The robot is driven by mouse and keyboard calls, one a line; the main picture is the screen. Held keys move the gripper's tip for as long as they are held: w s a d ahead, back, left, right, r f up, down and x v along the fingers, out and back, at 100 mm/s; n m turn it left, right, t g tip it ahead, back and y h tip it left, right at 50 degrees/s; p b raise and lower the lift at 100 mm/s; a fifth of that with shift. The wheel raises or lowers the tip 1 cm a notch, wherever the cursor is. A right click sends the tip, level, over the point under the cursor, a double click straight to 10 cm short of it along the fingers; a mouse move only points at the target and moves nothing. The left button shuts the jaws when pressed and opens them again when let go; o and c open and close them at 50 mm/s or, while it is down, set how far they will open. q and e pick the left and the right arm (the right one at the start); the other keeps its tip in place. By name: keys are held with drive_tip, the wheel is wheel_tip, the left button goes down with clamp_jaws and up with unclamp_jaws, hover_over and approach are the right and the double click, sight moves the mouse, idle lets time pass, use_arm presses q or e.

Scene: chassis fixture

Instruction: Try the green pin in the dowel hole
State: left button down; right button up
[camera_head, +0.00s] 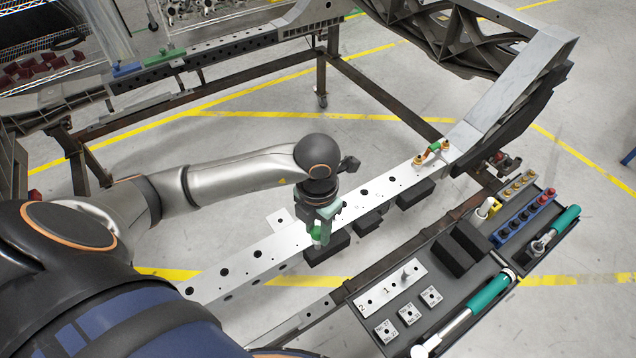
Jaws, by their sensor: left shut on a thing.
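My left gripper (324,214) points down over the long grey metal beam (375,197) in the middle. It is shut on the green pin (316,236), which shows as a small green piece at its fingertips, close to the beam's top face. Several dark round holes run along the beam. I cannot tell which one is the dowel hole, or whether the pin's tip is in a hole or just above the beam, because the gripper and pin cover that spot. My right gripper is not in view.
A green-and-orange fitting (433,152) sits farther right on the beam. Black blocks (415,194) sit along its near side. A dark tool tray (446,310) at lower right holds green-handled wrenches, a blue socket rack (524,220) and a numbered metal plate (372,299).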

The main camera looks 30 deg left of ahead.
use_arm(q)
drive_tip(key=shift+r, duration=0.1)
drive_tip(key=shift+r, duration=3.1)
